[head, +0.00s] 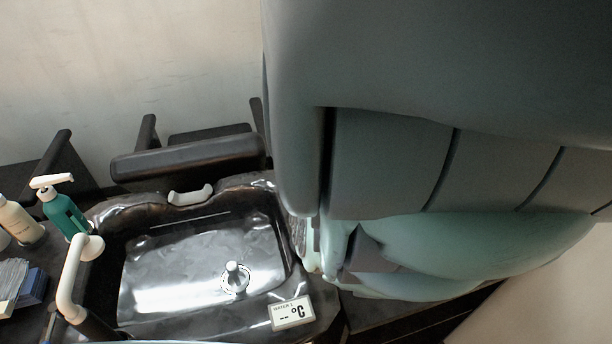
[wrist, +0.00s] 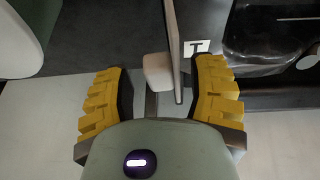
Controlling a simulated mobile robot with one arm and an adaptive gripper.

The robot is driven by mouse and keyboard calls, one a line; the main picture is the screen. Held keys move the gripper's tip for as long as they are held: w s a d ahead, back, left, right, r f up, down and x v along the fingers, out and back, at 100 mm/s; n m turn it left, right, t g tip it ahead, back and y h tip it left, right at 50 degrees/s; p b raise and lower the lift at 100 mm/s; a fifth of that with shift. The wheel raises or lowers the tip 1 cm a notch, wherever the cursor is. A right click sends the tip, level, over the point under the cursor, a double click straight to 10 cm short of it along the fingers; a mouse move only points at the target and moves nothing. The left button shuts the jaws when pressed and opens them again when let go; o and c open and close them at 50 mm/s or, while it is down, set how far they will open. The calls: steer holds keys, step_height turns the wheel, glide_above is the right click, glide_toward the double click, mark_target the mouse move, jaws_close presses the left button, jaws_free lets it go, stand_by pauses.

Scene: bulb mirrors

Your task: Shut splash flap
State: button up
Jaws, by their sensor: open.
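In the wrist view, my gripper (wrist: 164,68) is open, its two yellow ridged fingers spread wide. Between them is a thin panel (wrist: 174,45) seen nearly edge-on, which looks like the splash flap. A pale block (wrist: 158,72) sits against its left side near the lower end. The panel and block lie nearer the right finger; whether anything touches a finger I cannot tell. In the head view, the dark glossy basin (head: 128,290) stands at left. My arm covers the area to its right, hiding my fingertips and most of the flap.
A white tap (head: 72,280) rises at the basin's left front. A dark padded bar (head: 188,157) lies behind. A temperature display (head: 292,313) sits on the front rim.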

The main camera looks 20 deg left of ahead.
stand_by(0.3)
jaws_close()
stand_by(0.3)
